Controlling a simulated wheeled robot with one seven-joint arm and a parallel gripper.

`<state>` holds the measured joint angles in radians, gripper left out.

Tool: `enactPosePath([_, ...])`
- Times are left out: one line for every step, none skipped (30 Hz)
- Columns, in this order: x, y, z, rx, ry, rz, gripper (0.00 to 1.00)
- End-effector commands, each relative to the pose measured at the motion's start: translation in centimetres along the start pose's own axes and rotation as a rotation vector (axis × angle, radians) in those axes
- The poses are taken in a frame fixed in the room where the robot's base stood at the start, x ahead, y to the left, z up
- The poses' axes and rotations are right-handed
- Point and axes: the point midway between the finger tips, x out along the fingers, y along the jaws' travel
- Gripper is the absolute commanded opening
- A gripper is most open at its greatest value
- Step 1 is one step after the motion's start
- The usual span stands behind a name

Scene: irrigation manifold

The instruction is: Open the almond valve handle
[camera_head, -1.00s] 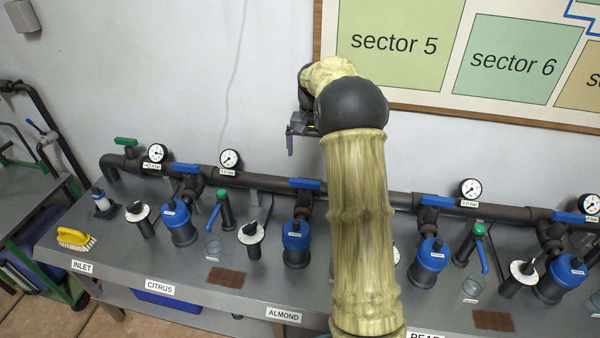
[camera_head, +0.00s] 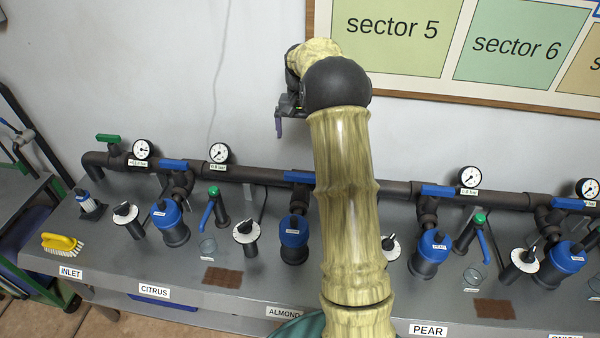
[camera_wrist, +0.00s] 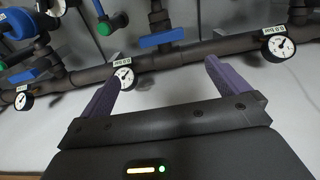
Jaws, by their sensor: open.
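The almond valve handle (camera_head: 298,177) is a blue lever on the dark pipe, above the ALMOND label (camera_head: 284,312) in the head view. It looks roughly in line with the pipe, and my arm hides what lies just right of it. My gripper (camera_head: 279,127) is above and slightly left of the handle, apart from it; one purple finger shows there. In the wrist view my gripper (camera_wrist: 160,82) is open and empty between two purple fingers. A blue lever (camera_wrist: 161,38) lies beyond them, along the pipe; I cannot tell for certain that it is the almond one.
The pipe (camera_head: 240,173) carries other blue levers, such as the citrus one (camera_head: 174,165) and the pear one (camera_head: 440,191), plus gauges (camera_head: 219,153). Blue-capped filters (camera_head: 293,240) and dials (camera_head: 246,231) stand on the grey bench.

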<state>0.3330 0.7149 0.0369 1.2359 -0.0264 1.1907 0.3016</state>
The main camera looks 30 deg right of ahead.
Motion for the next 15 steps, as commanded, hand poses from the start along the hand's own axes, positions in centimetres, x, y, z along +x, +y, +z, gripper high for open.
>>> enactPosePath([0.6, -0.1, 0.1, -0.001, -0.005, 0.001, 1.0])
enactPosePath([1.1, -0.1, 0.1, -0.002, -0.005, 0.002, 1.0])
enactPosePath([1.6, -0.1, 0.1, -0.002, -0.004, 0.001, 1.0])
enactPosePath([2.1, -0.1, 0.2, -0.002, -0.005, 0.002, 1.0])
enactPosePath([2.6, -0.1, 0.1, -0.002, -0.005, 0.001, 1.0])
enactPosePath([3.2, -0.1, 0.1, -0.003, -0.006, 0.002, 1.0])
enactPosePath([3.8, -0.1, 0.1, -0.003, -0.005, 0.001, 1.0])
enactPosePath([4.3, -0.1, 0.2, -0.003, -0.007, 0.001, 1.0])
enactPosePath([5.0, -0.2, 0.2, -0.003, -0.005, 0.001, 1.0])
enactPosePath([5.5, -0.2, 0.2, -0.003, -0.005, 0.001, 1.0])
enactPosePath([6.1, -0.2, 0.2, -0.002, -0.006, 0.001, 1.0])
enactPosePath([6.8, -0.2, 0.2, -0.002, -0.006, 0.001, 1.0])
enactPosePath([7.3, -0.2, 0.2, -0.002, -0.005, 0.0, 1.0])
enactPosePath([7.8, -0.1, 0.2, -0.002, -0.006, 0.0, 1.0])
enactPosePath([8.6, -0.1, 0.2, -0.002, -0.006, 0.001, 1.0])
